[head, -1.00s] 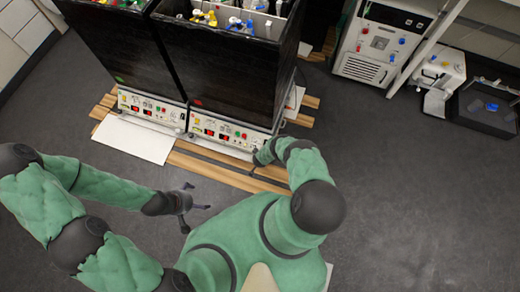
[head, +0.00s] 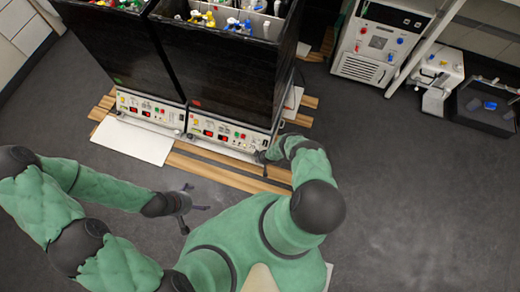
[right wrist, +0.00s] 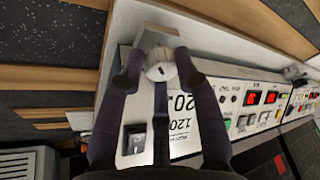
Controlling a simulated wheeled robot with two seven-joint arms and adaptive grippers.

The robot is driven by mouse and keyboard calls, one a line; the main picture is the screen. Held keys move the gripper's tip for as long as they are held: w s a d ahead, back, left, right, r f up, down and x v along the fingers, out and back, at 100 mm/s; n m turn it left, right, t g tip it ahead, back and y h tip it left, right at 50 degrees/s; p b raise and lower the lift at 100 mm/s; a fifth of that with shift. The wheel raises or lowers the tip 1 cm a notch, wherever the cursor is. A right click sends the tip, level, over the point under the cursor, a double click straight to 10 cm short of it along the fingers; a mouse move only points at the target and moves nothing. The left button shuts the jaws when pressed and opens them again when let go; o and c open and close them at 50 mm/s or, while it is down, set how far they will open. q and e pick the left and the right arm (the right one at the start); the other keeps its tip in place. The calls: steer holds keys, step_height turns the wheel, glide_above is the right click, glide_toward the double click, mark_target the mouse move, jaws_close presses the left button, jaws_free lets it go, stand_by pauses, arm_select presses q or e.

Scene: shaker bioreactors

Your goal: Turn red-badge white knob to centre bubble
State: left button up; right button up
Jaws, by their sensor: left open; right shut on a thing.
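The red-badge shaker bioreactor (head: 222,72) is the right one of two tall black units; its red badge (head: 196,101) is low on its front. In the right wrist view, the white knob (right wrist: 156,74) with a dark mark sits on the end of a white panel. My right gripper (right wrist: 159,62) is shut on this knob, fingers on both sides. In the head view, my right gripper (head: 265,162) is at the lower right corner of that unit's front panel. My left gripper (head: 194,211) is open and empty, above the floor. I cannot make out the bubble.
A green-badge unit (head: 110,45) stands directly left. Both units rest on wooden slats (head: 222,173), with a white sheet (head: 132,139) in front. In the wrist view, a black switch (right wrist: 134,139) lies near the knob. Grey floor (head: 410,200) is clear at right.

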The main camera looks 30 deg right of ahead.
steer(key=shift+w+a+n+y, duration=0.1)
steer(key=shift+a+n+y, duration=0.2)
steer(key=shift+n, duration=0.6)
steer(key=o, duration=1.1)
steer(key=shift+d, duration=0.2)
steer(key=shift+r, duration=0.15)
steer(key=shift+d+r, duration=0.15)
steer(key=shift+r, duration=0.25)
steer(key=shift+v, duration=5.5)
